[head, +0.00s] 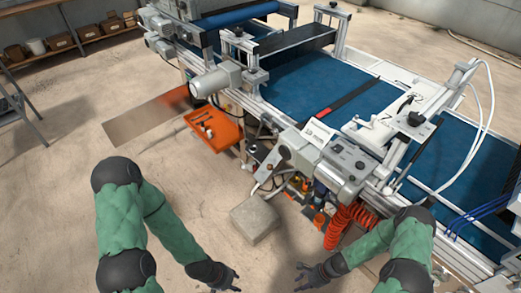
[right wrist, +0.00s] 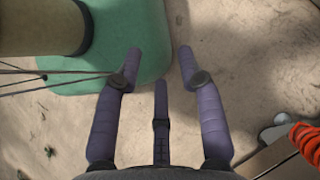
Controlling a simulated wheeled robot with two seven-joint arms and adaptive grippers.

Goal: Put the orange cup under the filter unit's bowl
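Small orange parts (head: 318,221) show low on the machine's near side in the head view. They are too small for me to tell whether one is the orange cup. A cluster of small dark fittings (head: 320,190) hangs just above them; I cannot make out the filter unit or its bowl for sure. My left gripper (head: 237,282) is empty above the floor, its fingers apart. My right gripper (head: 299,274) is open and empty, left of and nearer than the orange parts. In the right wrist view its fingers (right wrist: 160,70) are spread with nothing between them.
A red-orange coiled hose (head: 345,222) hangs beside my right forearm; it also shows in the right wrist view (right wrist: 306,138). A grey block (head: 254,219) stands on the floor ahead of both grippers. An orange tray (head: 214,130) juts from the machine.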

